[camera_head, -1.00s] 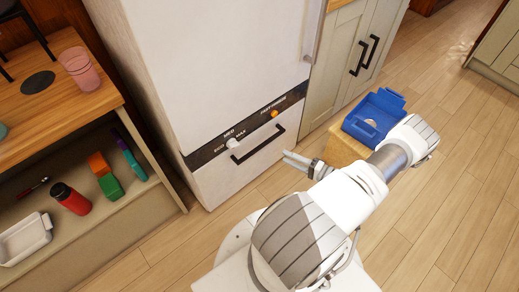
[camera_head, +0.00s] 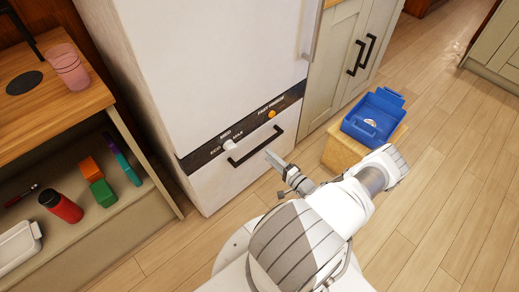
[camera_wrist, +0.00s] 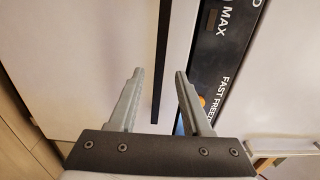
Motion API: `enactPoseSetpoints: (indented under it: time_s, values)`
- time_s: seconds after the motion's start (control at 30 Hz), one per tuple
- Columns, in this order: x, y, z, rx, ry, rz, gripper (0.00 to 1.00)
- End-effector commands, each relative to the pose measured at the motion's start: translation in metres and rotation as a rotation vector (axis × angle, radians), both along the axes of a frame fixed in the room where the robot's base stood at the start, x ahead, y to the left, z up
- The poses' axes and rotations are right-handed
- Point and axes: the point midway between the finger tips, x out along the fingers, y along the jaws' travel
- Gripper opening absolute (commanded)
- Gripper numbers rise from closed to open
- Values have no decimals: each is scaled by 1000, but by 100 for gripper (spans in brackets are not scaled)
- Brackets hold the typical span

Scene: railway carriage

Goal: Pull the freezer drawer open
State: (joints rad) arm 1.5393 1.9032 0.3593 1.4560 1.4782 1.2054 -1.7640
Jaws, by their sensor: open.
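The freezer drawer (camera_head: 225,185) is the white lower front of the fridge, under the dark control strip, and it looks shut. Its black bar handle (camera_head: 255,147) runs across the upper part of the drawer. My gripper (camera_head: 268,154) is beside the handle's right half, with its fingers pointing at the drawer. In the wrist view the two grey fingers of my gripper (camera_wrist: 158,73) are spread apart and empty. The handle (camera_wrist: 161,60) shows as a dark bar in the gap between them. I cannot tell whether the fingertips reach past it.
The control strip (camera_head: 205,153) with white and orange knobs lies just above the handle. A blue crate (camera_head: 374,117) stands on a wooden block (camera_head: 343,153) to the right of my arm. A shelf unit (camera_head: 112,225) with several items stands left.

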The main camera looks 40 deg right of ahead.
Motion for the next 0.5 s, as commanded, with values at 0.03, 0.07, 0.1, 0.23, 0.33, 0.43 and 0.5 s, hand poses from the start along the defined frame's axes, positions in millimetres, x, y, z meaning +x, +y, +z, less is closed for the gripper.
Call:
enactPoseSetpoints:
  time_s: [0.03,0.07,0.1,0.23,0.33,0.43,0.5]
  values:
    - [12,2,-2,0,-1,3,49]
    - [18,2,-2,-1,0,2,49]
    - [26,2,-2,-2,-1,3,49]
    - [46,4,-2,-1,-1,2,49]
    - [57,5,-1,-1,0,1,49]
    - [64,5,-1,0,0,1,49]
    - [66,5,0,0,0,1,49]
